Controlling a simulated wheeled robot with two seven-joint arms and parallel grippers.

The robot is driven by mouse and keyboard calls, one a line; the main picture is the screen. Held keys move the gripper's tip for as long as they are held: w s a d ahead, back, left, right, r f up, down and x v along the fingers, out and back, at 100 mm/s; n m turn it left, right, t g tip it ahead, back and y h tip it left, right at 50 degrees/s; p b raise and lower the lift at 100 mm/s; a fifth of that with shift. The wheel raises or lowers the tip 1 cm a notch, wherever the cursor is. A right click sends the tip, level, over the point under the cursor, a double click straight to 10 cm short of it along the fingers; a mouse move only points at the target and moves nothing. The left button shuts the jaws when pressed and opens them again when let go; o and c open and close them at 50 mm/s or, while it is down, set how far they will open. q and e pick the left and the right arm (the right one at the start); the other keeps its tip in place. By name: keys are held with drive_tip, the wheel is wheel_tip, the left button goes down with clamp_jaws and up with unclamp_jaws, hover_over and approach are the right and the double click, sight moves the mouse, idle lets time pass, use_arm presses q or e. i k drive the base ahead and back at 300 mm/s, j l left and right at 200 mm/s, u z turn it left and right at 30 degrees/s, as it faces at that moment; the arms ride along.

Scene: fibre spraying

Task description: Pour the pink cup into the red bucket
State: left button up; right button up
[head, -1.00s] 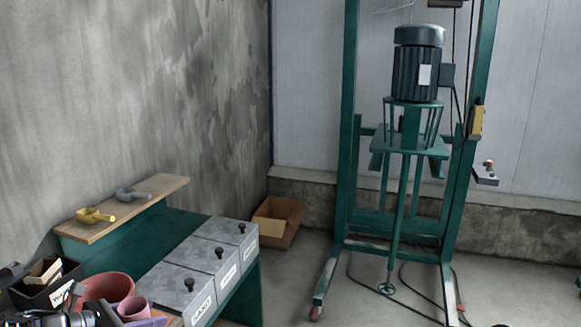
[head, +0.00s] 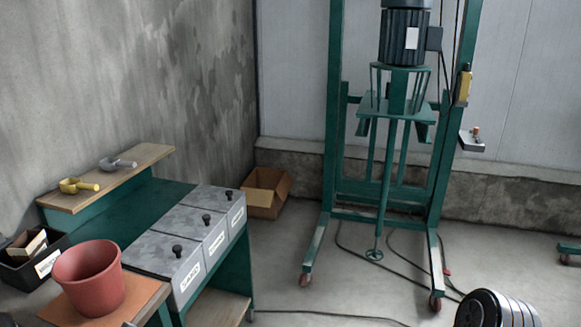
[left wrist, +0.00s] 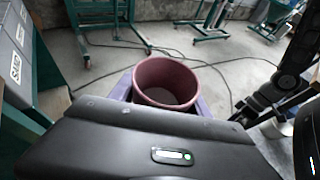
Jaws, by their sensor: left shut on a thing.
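Neither the cup nor this gripper shows in the head view. The bucket cannot be made out in the left wrist view. My right gripper is not clearly seen in any view.
A black bin (head: 38,262) stands left of the bucket. Lidded grey boxes (head: 168,254) stand right of it. Yellow (head: 78,186) and grey scoops (head: 118,163) lie on a shelf.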

sight(90, 272)
drive_tip(key=i+l, duration=0.15)
drive_tip(key=i, duration=0.35)
drive_tip(key=i+l, duration=0.2)
drive_tip(key=i, duration=0.3)
drive_tip(key=i+l, duration=0.15)
drive_tip(key=i, duration=0.35)
drive_tip(key=u, duration=1.95)
